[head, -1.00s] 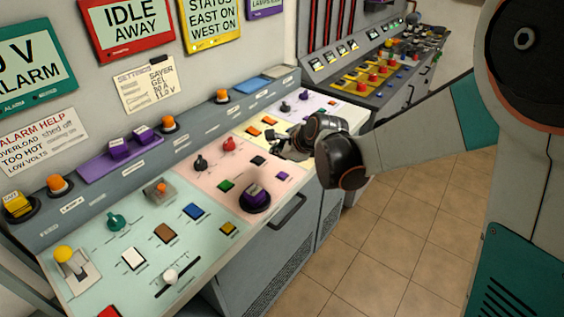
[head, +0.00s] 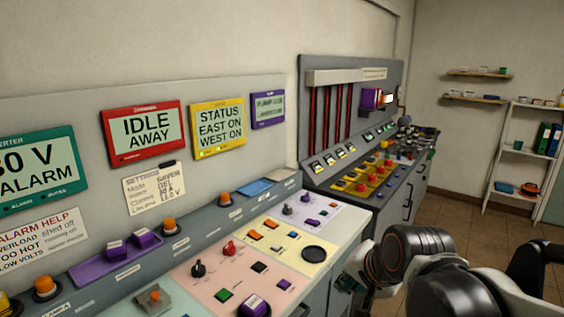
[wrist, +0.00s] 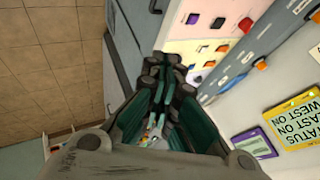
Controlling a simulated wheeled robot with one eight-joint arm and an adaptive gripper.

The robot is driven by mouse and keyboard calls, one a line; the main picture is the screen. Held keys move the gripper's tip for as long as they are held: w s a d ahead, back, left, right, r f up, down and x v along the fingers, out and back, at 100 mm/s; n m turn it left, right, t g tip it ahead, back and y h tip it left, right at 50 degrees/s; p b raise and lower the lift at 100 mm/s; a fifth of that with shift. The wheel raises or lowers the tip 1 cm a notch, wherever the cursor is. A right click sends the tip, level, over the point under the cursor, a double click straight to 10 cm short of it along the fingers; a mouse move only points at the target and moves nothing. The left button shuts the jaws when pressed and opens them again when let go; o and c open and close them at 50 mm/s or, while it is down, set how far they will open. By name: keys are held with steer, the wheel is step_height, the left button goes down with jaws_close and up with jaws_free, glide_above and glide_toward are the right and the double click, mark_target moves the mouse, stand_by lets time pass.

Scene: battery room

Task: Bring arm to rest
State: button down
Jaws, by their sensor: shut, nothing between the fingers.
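My arm shows at the lower right of the head view, folded beside the console (head: 318,238), with its black joints close to the camera. My gripper (head: 352,284) is partly visible there, past the console's front edge and mostly hidden by the arm. In the wrist view my gripper (wrist: 163,68) shows its dark fingers with green inner sides drawn together at the tips. Nothing is held between them. The fingertips appear near the console's front edge in that view, apart from the controls as far as I can tell.
Wall displays read IDLE AWAY (head: 143,131) and STATUS (head: 217,127). Tiled floor (head: 480,222) lies open at right.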

steer(key=s+d+n+h, duration=0.1)
steer(key=s+d+n, duration=0.2)
steer(key=s, duration=0.3)
steer(key=s+d+f+n+h, duration=0.1)
steer(key=s+d+n, duration=0.2)
steer(key=s, duration=0.3)
steer(key=shift+s+d+f+n+g, duration=0.2)
steer(key=shift+s+n+g, duration=0.1)
steer(key=shift+n, duration=0.6)
stand_by(0.8)
